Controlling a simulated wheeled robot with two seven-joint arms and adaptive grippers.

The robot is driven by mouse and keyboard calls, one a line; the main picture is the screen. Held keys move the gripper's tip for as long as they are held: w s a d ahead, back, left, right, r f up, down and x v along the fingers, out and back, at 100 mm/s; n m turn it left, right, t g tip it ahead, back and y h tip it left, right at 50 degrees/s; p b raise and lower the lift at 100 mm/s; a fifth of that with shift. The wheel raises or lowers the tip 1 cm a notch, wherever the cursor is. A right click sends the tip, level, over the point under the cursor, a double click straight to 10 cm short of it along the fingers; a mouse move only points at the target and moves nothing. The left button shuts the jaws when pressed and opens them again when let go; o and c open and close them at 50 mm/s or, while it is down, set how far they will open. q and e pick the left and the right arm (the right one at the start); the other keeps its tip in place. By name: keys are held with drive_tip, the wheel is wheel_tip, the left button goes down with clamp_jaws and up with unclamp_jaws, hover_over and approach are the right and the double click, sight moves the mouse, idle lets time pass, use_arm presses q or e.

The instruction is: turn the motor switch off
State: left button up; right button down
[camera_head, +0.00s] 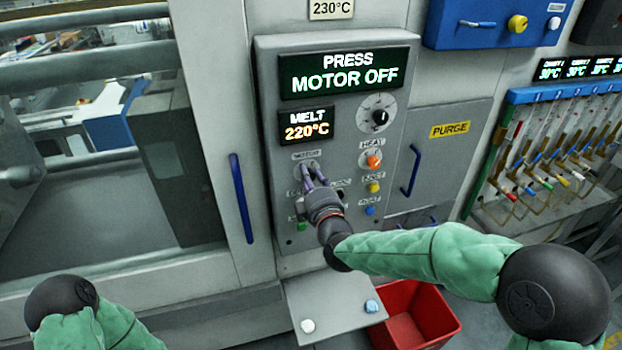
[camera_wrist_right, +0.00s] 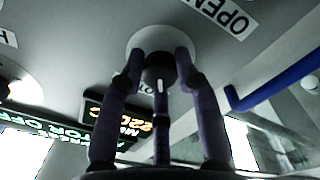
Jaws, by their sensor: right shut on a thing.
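The motor switch (camera_wrist_right: 159,72) is a dark round knob on a pale disc, with a white mark on it, on the grey control panel (camera_head: 264,120). My right gripper (camera_head: 312,178) is at the switch under the MOTOR label (camera_head: 306,154), and its fingers hide most of the knob in the head view. In the right wrist view its fingers (camera_wrist_right: 160,80) are closed around the knob. The panel display (camera_head: 345,73) reads "PRESS MOTOR OFF". My left gripper is out of view; only part of my left arm shows at the lower left.
Below are a sloping shelf (camera_head: 330,316) and a red bin (camera_head: 448,322).

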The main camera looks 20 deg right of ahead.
drive_tip(key=shift+r+n, duration=0.15)
drive_tip(key=shift+n, duration=0.25)
drive_tip(key=c, duration=0.9)
unclamp_jaws()
drive_tip(key=shift+a, duration=0.15)
drive_tip(key=s, duration=1.2)
drive_tip(key=shift+d+f, duration=0.2)
drive_tip(key=shift+f, duration=0.1)
